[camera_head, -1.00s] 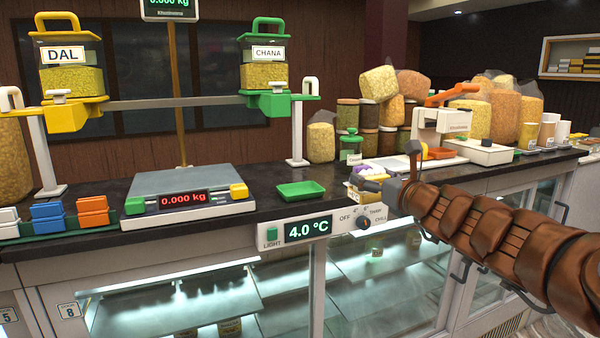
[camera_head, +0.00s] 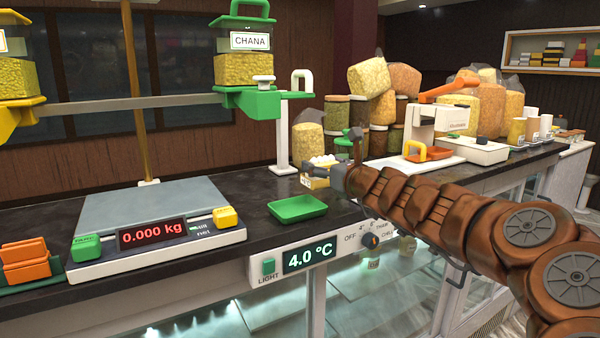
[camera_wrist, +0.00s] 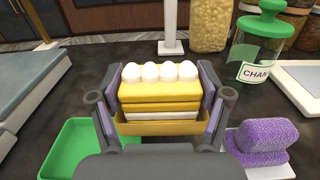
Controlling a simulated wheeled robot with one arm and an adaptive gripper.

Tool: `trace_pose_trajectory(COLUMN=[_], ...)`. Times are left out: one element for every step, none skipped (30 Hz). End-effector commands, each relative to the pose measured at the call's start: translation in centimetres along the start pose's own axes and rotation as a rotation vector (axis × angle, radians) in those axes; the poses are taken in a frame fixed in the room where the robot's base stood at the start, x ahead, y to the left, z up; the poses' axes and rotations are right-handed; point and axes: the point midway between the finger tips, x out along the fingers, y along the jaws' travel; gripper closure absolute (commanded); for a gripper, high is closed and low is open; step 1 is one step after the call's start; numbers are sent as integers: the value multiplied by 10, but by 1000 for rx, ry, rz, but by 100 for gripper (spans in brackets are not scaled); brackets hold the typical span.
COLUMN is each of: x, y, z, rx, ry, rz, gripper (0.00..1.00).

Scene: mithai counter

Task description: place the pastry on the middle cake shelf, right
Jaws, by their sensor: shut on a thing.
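The pastry (camera_wrist: 160,98) is a yellow and white layered block with a row of white balls on top. In the wrist view my gripper (camera_wrist: 160,105) is shut on it, a finger on each side, and the block looks level. In the head view the pastry (camera_head: 316,181) shows small at the tip of my gripper (camera_head: 322,174), over the counter right of the green tray; its underside is hidden. Lit glass shelves (camera_head: 240,318) show inside the cabinet below the counter; I cannot tell which is the middle cake shelf.
A green tray (camera_head: 297,208) and a scale (camera_head: 150,222) stand on the counter to the left. A purple pastry (camera_wrist: 265,140) on a white dish is close at the right of my gripper. A green-lidded jar (camera_wrist: 262,45) stands behind. A control panel (camera_head: 318,253) fronts the counter.

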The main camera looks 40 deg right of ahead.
Motion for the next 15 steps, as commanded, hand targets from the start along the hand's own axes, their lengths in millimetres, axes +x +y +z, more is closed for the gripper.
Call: trace_pose_trajectory(x=[8,13,20,26,31,38,42,48,54,60,66,72,76,80,86], y=[0,0,-1,-1,-1,0,-2,-2,-3,-3,-2,-4,-4,-4,-4], z=[-1,-2,-4,-5,-6,-6,-6,-5,-6,-6,-8,-8,-9,-9,-8], rx=[1,1,1,1,2,0,-1,-1,-1,0,0,1,1,0,-2], ry=[0,1,3,4,5,4,4,3,2,2,3,4,4,3,2], rz=[2,2,1,2,2,3,1,0,0,0,1,1,1,1,2], gripper=[66,66,66,66,66,66,66,66,66,66,66,66,66,66,66])
